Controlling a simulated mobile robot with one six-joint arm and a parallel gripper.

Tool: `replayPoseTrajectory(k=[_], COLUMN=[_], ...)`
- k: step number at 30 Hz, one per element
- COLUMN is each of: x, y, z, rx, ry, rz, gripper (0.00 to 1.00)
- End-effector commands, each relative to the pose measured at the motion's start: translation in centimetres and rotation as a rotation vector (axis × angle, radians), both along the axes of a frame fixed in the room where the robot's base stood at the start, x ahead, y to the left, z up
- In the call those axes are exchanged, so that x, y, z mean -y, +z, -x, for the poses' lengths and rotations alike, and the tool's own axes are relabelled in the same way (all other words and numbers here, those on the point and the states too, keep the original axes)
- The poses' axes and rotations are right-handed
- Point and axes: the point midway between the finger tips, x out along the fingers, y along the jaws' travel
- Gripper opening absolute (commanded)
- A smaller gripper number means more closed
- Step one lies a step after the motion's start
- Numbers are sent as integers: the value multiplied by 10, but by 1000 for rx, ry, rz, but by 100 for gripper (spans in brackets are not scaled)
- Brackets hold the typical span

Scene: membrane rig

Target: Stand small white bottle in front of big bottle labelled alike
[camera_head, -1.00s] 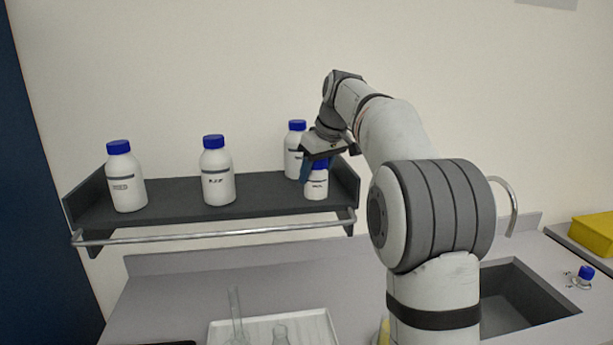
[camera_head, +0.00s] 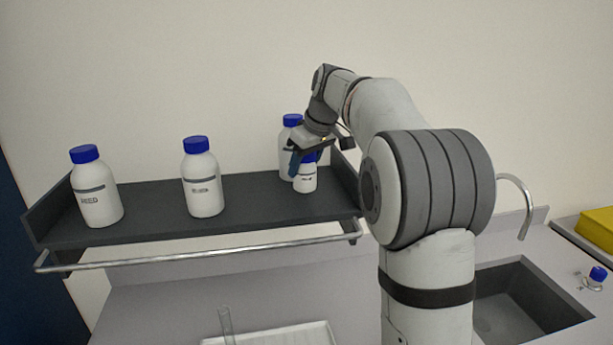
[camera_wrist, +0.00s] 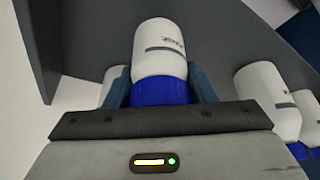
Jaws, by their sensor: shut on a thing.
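The small white bottle (camera_head: 305,182) with a blue cap is upright at the right end of the dark shelf. My gripper (camera_head: 303,160) comes from above and is shut on its blue cap. The wrist view shows the small bottle (camera_wrist: 160,50) between my two fingers (camera_wrist: 160,88). A big white bottle (camera_head: 287,146) stands just behind it, partly hidden by my gripper. Another big bottle (camera_head: 203,183) stands mid-shelf, and a third (camera_head: 97,196) is at the left end. The labels are too small to read surely; the left one seems to end in "EED". I cannot tell whether the small bottle touches the shelf.
The dark shelf (camera_head: 150,205) has a metal rail (camera_head: 200,254) along its front and raised ends. Bare shelf lies between the big bottles. Below are a white tray (camera_head: 285,336), a sink (camera_head: 515,300) with a tap (camera_head: 527,205), and a yellow box (camera_head: 598,230).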

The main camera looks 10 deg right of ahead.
Motion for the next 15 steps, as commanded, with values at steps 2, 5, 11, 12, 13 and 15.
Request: replayPoseTrajectory(k=[2, 5, 11, 12, 13, 15], x=[0, 0, 0, 0, 0, 0], y=[-11, -25, -34, -34, -34, -35], z=[1, 1, 0, 0, 0, 0], rx=[-4, -2, 1, 1, 1, 1], ry=[-1, -1, -1, -1, -1, -1], rz=[-1, -1, 0, 0, 0, 0], gripper=[24, 24, 24, 24, 24, 24])
